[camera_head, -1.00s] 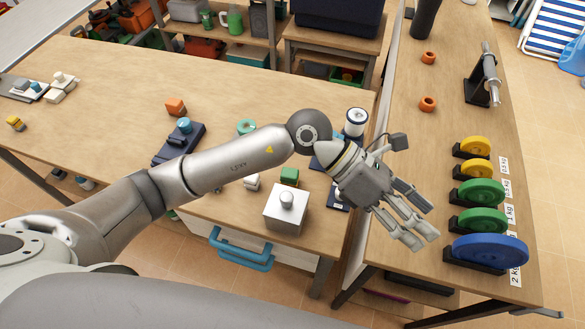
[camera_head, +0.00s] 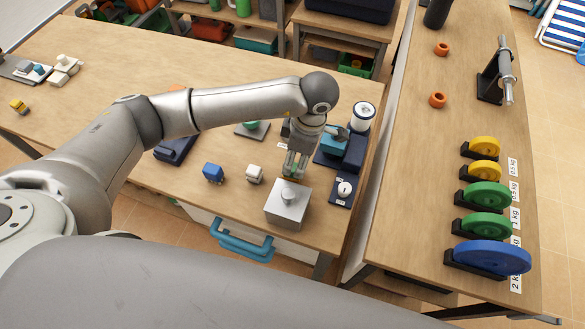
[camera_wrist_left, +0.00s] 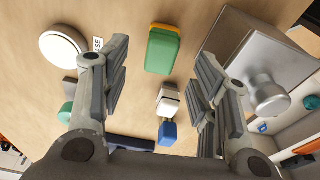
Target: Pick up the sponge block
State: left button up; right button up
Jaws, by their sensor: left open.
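The block that looks like the sponge, green with a yellow-orange edge (camera_wrist_left: 162,50), lies on the wooden table in the left wrist view, between the lines of my fingers and ahead of them. In the head view my left gripper mostly hides it. My left gripper (camera_head: 295,166) points down over it, beside the silver box. The gripper also shows in the left wrist view (camera_wrist_left: 158,85), its fingers wide apart with nothing between them. I cannot tell the exact height left above the block. My right gripper is not in view.
A silver box with a knob (camera_head: 287,204) stands close on the near side. A white block (camera_head: 254,174) and a blue block (camera_head: 213,173) lie to the left. Dark blue fixtures (camera_head: 343,190) stand to the right. Weight discs (camera_head: 487,224) line the right-hand table.

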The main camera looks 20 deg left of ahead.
aim_at(293, 168)
pick_arm(q)
jog(key=shift+s+a+f+p, duration=0.1)
jog(key=shift+a+f+p, duration=0.05)
jog(key=shift+f+p, duration=0.4)
jog(key=f, duration=0.2)
jog(key=f+p, duration=0.1)
jog(key=shift+s+a+f, duration=0.1)
jog(key=shift+a+f, duration=0.25)
jog(key=shift+a, duration=0.05)
jog(key=shift+f, duration=0.3)
jog(key=c, duration=1.1)
